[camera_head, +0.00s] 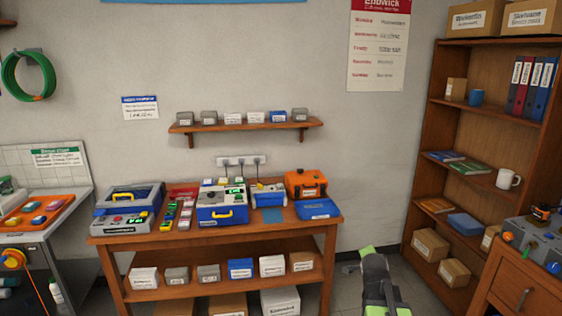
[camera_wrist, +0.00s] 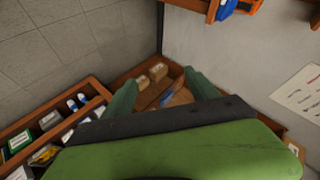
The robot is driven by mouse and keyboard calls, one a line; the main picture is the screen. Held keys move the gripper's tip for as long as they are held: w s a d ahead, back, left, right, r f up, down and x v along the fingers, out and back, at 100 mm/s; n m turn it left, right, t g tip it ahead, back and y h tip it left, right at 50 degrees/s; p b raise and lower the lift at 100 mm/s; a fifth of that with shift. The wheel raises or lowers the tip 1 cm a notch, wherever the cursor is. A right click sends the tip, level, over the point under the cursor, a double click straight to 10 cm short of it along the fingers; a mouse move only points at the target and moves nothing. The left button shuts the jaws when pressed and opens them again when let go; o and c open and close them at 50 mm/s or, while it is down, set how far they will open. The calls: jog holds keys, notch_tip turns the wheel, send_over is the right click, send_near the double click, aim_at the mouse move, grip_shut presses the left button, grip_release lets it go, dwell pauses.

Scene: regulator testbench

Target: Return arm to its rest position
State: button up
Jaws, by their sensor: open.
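My gripper (camera_wrist: 162,84) shows in the wrist view as two dark green fingers spread apart, with nothing between them. A wide bright green and black part of my own arm fills the bottom of that view. In the head view my green and black arm (camera_head: 376,280) stands at the bottom, right of the middle. It is in front of the floor to the right of the workbench (camera_head: 333,232) and looks clear of it. I cannot make out the fingertips in the head view.
The workbench carries a blue-grey tester (camera_head: 222,205), an orange case (camera_head: 305,184) and other boxes. A wall shelf (camera_head: 245,126) is above it. A tall bookcase (camera_head: 418,185) and a wooden cabinet (camera_head: 525,290) stand at the right. Some floor (camera_head: 350,285) between is open.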

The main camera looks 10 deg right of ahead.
jog(key=s+a+f+n+g+y, duration=0.1)
jog(key=s+a+f+n, duration=0.15)
jog(key=a, duration=0.45)
jog(key=s+a+f+n+g+y, duration=0.1)
jog(key=s+a+n+g+y, duration=0.15)
jog(key=a, duration=0.55)
jog(key=s+a+f+n+g, duration=0.1)
jog(key=s+a+f+n, duration=0.15)
jog(key=a, duration=0.45)
jog(key=s+a+f+n+g+y, duration=0.1)
jog(key=s+a+f+n+g, duration=0.1)
jog(key=s+n+g, duration=0.3)
jog(key=s+n, duration=0.4)
jog(key=s, duration=0.2)
jog(key=shift+a+f+p, duration=0.2)
jog(key=shift+a+p, duration=0.15)
jog(key=shift+p, duration=0.05)
jog(key=shift+y, duration=0.25)
